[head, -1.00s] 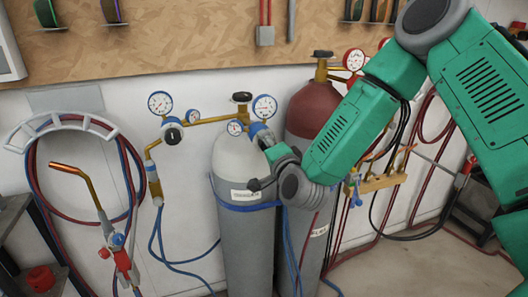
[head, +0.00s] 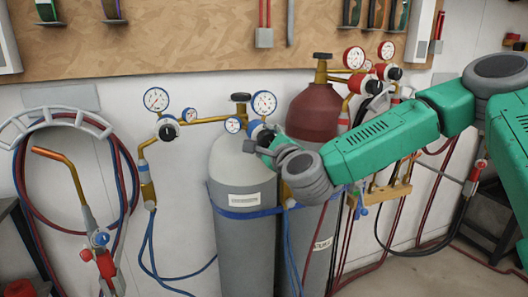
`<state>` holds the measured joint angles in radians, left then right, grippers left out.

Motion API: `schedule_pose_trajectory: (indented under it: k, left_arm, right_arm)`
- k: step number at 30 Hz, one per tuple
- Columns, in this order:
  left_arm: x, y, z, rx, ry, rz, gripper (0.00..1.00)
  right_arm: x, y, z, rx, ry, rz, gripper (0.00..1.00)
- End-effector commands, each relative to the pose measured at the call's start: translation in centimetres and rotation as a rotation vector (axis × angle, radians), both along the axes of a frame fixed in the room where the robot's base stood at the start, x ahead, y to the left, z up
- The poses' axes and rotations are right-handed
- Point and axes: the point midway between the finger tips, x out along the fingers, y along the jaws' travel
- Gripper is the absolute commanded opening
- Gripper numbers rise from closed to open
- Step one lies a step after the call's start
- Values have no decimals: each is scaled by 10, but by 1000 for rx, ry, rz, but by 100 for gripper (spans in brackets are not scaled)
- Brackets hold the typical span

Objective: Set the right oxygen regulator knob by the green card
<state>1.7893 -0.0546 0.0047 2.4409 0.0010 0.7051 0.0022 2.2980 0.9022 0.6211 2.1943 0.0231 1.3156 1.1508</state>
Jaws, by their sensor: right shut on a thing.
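The right oxygen regulator, with a large blue-rimmed gauge (head: 264,103) and a small gauge (head: 233,124), sits at the top of the grey oxygen cylinder (head: 230,160) in the head view. My right gripper (head: 258,146) reaches in from the right to just below the large gauge. It is shut on the right oxygen regulator knob, which it mostly hides, so the knob's setting cannot be read. The left oxygen regulator knob (head: 168,132) is black and stands free below its own gauge (head: 156,99). I cannot make out a green card. My left gripper is out of view.
A maroon-topped cylinder (head: 313,112) stands close behind my right arm, with red-rimmed gauges (head: 354,57) above. Hoses and a torch (head: 65,170) hang at the left. A brass manifold (head: 385,196) is at the right.

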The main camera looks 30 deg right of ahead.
Motion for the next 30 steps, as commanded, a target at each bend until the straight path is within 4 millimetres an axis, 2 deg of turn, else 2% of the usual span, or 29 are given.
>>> schedule_pose_trajectory:
  k: [1, 12, 21, 30]
  left_arm:
    - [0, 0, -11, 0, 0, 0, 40]
    - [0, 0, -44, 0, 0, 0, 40]
    - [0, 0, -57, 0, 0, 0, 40]
    - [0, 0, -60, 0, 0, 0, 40]
  right_arm:
    - [-2, -2, -14, 46, 8, -3, 6]
    - [-1, 0, -15, 327, -57, -2, 6]
    - [0, 1, -13, 447, -83, -2, 7]
    - [0, 1, -13, 478, -89, -2, 7]
